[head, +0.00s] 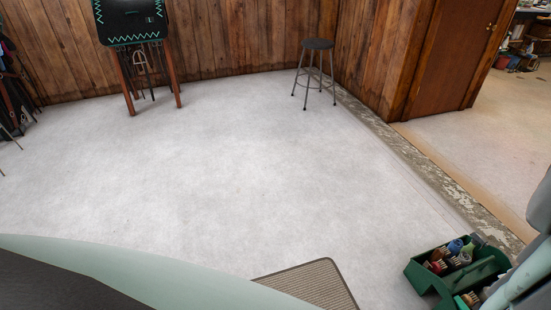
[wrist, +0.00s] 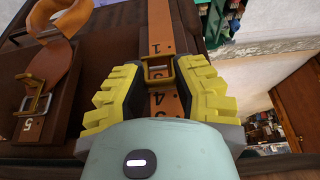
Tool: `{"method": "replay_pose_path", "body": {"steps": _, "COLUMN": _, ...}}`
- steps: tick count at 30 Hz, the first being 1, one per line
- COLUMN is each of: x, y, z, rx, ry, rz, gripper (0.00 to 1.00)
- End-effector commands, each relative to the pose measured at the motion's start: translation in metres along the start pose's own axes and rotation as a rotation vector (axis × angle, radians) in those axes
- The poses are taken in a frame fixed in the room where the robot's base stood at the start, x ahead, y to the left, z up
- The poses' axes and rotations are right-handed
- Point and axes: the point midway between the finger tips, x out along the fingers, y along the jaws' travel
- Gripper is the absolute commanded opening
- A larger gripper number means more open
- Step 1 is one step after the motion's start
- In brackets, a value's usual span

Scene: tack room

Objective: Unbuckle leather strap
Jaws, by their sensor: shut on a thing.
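In the wrist view, my gripper (wrist: 159,70) has its yellow ridged fingers closed on the two sides of a brass buckle (wrist: 158,58). An orange-tan leather strap (wrist: 160,28) with dark numbers runs lengthwise through the buckle and on between the fingers. The strap lies over a dark brown surface (wrist: 108,32). My pale green gripper body hides the strap's near end. Whether the buckle's prong sits in a hole is too small to tell. The head view shows neither the gripper nor this strap.
In the wrist view, a second tan strap (wrist: 52,60) curls loose at left, by a brass buckle (wrist: 36,101) on a block marked 5. In the head view, a green tote (head: 427,274) of brushes and a mat (head: 310,283) lie near; a stool (head: 318,45) stands farther off. Mid-floor is clear.

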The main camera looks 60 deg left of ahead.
Motion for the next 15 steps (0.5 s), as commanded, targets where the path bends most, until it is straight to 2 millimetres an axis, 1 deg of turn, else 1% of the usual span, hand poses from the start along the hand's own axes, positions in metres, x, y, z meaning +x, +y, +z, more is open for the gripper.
{"method": "replay_pose_path", "body": {"steps": 1, "x": -0.0001, "y": -0.0018, "z": -0.0027, "rx": -0.003, "ry": 0.008, "rz": -0.002, "gripper": 0.00}}
{"method": "replay_pose_path", "body": {"steps": 9, "x": -0.0001, "y": -0.0018, "z": -0.0027, "rx": -0.003, "ry": 0.009, "rz": -0.002, "gripper": 0.00}}
{"method": "replay_pose_path", "body": {"steps": 10, "x": -0.0001, "y": -0.0017, "z": -0.0028, "rx": -0.003, "ry": 0.009, "rz": -0.002, "gripper": 0.31}}
{"method": "replay_pose_path", "body": {"steps": 15, "x": 0.0000, "y": -0.0015, "z": -0.0020, "rx": -0.002, "ry": 0.007, "rz": -0.002, "gripper": 0.49}}
